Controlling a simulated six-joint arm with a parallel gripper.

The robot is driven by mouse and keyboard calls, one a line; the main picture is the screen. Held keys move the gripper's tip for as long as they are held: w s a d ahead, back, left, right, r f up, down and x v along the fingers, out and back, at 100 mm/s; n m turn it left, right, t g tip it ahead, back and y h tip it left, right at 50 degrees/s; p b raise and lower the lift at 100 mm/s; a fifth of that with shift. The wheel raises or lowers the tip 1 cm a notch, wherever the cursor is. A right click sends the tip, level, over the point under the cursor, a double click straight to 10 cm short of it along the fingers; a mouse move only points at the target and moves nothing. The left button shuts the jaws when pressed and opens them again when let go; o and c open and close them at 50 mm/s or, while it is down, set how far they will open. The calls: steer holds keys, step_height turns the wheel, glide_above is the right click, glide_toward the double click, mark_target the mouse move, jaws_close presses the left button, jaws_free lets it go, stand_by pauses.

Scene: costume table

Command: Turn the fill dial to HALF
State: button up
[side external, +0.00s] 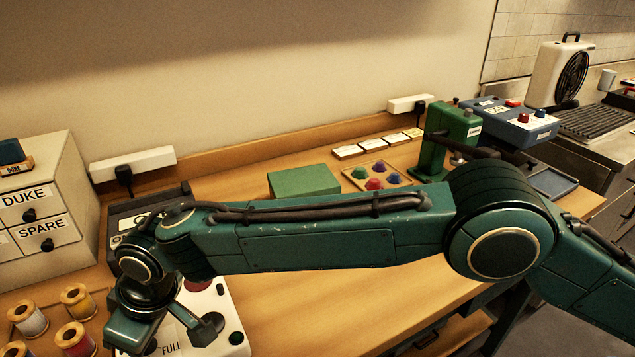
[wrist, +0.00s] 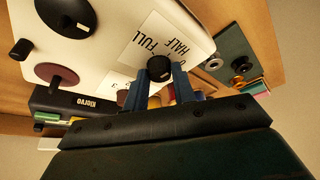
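The fill dial (wrist: 160,68) is a small black knob on a white panel (wrist: 112,48), seen in the wrist view. The words FULL and HALF are printed beside it, and another label is partly covered. A small pale mark shows on the knob, but I cannot tell clearly which label it points to. My gripper (wrist: 161,80) has its two blue fingers apart, one on each side of the knob. I cannot tell whether they press on it. In the side external view, the white panel (side external: 238,325) is partly hidden by my wrist, and the dial is hidden.
Other black knobs and a dark red round button (wrist: 57,76) are on the panel. A tray of thread spools (side external: 77,302) lies left of my wrist. A drawer cabinet (side external: 45,205) stands behind it.

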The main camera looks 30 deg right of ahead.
steer(key=c, duration=0.3)
steer(key=shift+n, duration=0.7)
steer(key=o, duration=1)
steer(key=shift+r, duration=0.1)
steer(key=v, duration=1.3)
steer(key=shift+d+r, duration=0.3)
steer(key=shift+w, duration=0.15)
steer(key=shift+d, duration=0.1)
